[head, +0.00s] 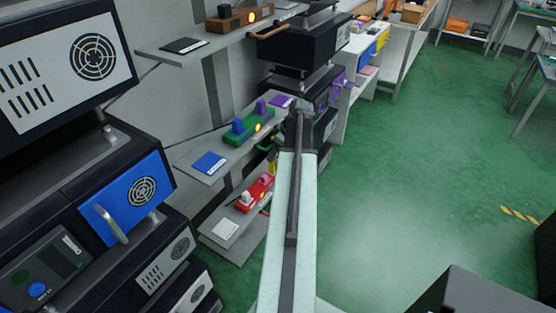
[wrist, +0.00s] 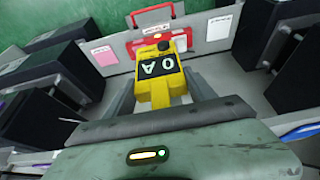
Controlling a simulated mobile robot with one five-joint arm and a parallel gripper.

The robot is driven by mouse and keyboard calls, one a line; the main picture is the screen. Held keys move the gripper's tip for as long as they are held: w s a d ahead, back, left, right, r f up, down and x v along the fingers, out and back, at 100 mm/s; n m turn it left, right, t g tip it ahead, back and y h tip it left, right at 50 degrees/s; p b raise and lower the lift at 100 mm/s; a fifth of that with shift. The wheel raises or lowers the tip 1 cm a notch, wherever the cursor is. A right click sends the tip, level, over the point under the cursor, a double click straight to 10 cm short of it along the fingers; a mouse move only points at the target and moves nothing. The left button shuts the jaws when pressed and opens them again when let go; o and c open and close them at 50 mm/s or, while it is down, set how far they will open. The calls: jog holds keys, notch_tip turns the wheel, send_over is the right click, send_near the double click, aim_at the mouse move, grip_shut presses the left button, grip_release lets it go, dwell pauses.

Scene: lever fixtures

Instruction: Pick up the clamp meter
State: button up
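The clamp meter (wrist: 160,92) is yellow with a black display and a dark round dial. It shows large between the two grey fingers of my gripper (wrist: 163,80) in the wrist view. The fingers lie close along both its sides and look shut on it. In the head view a small yellow part of the meter (head: 273,156) shows left of my arm, above the lower shelf. My gripper's fingertips are mostly hidden there behind the arm. The meter's far end is hard to make out.
A red lever fixture (head: 254,193) sits on the lower shelf (head: 232,233), beyond the meter. A green fixture (head: 249,128) with blue and purple levers is on the shelf above. Black cabinets stand on both sides. Green floor (head: 430,170) is open to the right.

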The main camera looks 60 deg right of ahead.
jog(key=c, duration=0.7)
jog(key=s+r+p, duration=0.2)
jog(key=shift+s+r+p, duration=0.2)
jog(key=shift+r+p, duration=0.05)
jog(key=shift+p, duration=0.05)
jog(key=shift+o, duration=0.2)
jog(key=s+r+p, duration=0.5)
jog(key=s, duration=0.6)
jog(key=shift+s+r, duration=0.25)
jog(key=shift+s, duration=0.1)
jog(key=shift+r+p, duration=0.15)
jog(key=shift+p, duration=0.2)
